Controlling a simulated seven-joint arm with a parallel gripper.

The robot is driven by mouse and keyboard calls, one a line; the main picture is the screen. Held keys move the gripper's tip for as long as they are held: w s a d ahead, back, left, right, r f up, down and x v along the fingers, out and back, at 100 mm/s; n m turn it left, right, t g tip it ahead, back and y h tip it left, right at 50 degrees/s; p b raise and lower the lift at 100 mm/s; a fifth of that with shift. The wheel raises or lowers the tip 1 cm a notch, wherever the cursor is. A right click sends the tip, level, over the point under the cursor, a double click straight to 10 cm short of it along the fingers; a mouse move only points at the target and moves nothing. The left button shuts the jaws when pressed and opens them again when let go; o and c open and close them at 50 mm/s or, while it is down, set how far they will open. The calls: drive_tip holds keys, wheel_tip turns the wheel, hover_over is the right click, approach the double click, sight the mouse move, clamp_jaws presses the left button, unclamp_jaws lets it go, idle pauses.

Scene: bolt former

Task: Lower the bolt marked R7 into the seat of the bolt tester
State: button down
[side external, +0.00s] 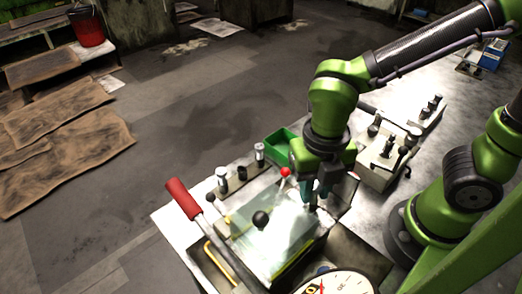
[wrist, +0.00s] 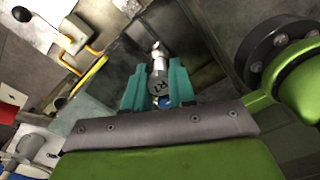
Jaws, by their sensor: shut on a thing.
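My gripper (side external: 318,192) points down beside the clear-covered machine in the side view. In the wrist view its teal fingers (wrist: 158,88) are shut on a metal bolt (wrist: 159,68). A dark mark on the bolt's round head looks like R7, seen rotated. The machine with the red-handled lever (side external: 183,198) and a round dial (side external: 335,285) appears to be the bolt tester; which part is its seat I cannot tell. In the side view the bolt is mostly hidden by the fingers.
Several upright bolts or pins (side external: 222,178) stand in a rack at the left. A green tray (side external: 280,145) lies behind my gripper. A block with several pins (side external: 385,150) stands to the right. A red-ball lever (side external: 285,172) and a black knob (side external: 261,219) rise close to my gripper.

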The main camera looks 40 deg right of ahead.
drive_tip(key=shift+f, duration=1.55)
drive_tip(key=c, duration=0.8)
unclamp_jaws()
drive_tip(key=shift+c, duration=0.2)
wheel_tip(320, 180, up, 17)
